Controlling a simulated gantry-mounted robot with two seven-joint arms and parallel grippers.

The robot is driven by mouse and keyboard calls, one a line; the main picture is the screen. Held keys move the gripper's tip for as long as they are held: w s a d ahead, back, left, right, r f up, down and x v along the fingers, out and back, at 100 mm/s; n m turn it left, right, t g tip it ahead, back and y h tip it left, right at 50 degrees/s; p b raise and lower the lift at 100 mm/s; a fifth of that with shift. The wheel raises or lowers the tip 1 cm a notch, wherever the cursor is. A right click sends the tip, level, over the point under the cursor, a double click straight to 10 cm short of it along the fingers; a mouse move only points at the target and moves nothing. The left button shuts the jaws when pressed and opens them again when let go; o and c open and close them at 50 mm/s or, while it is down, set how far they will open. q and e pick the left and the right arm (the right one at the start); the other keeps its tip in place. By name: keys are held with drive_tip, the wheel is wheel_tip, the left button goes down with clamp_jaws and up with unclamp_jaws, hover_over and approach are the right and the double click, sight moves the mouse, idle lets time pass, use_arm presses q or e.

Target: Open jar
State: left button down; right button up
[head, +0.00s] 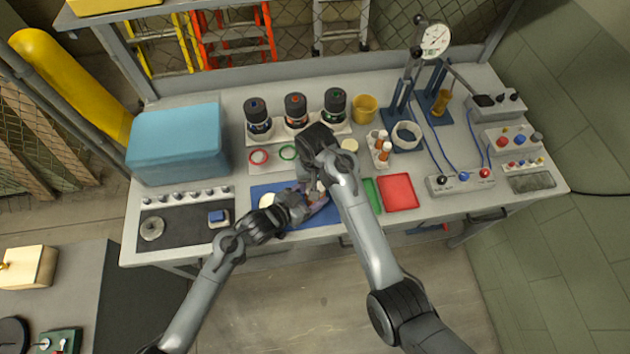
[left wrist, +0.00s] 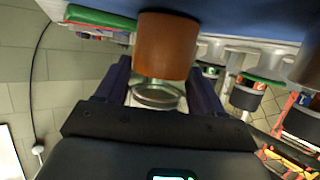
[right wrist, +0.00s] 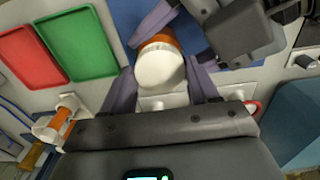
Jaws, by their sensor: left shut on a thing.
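An orange-brown jar with a white lid (right wrist: 162,68) is between my grippers over the blue mat (head: 262,190). My left gripper (left wrist: 160,75) is shut on the jar body (left wrist: 166,45), which is held tilted or sideways in the left wrist view. My right gripper (right wrist: 163,85) has its fingers on either side of the white lid, with small gaps showing, so it looks open. The lid sits on the jar in the right wrist view. In the head view my arms hide most of the jar.
Several black-capped bottles (head: 296,108) stand in a rack behind. A red tray (head: 398,192) and a green tray (head: 372,194) lie right of the mat. A blue box (head: 176,145) stands at the left. A white round piece (head: 267,200) lies on the mat.

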drive_tip(key=c, duration=0.4)
drive_tip(key=n, duration=0.3)
drive_tip(key=shift+r, duration=0.2)
idle(0.5)
drive_tip(key=shift+r, duration=0.9)
drive_tip(key=shift+r, duration=0.1)
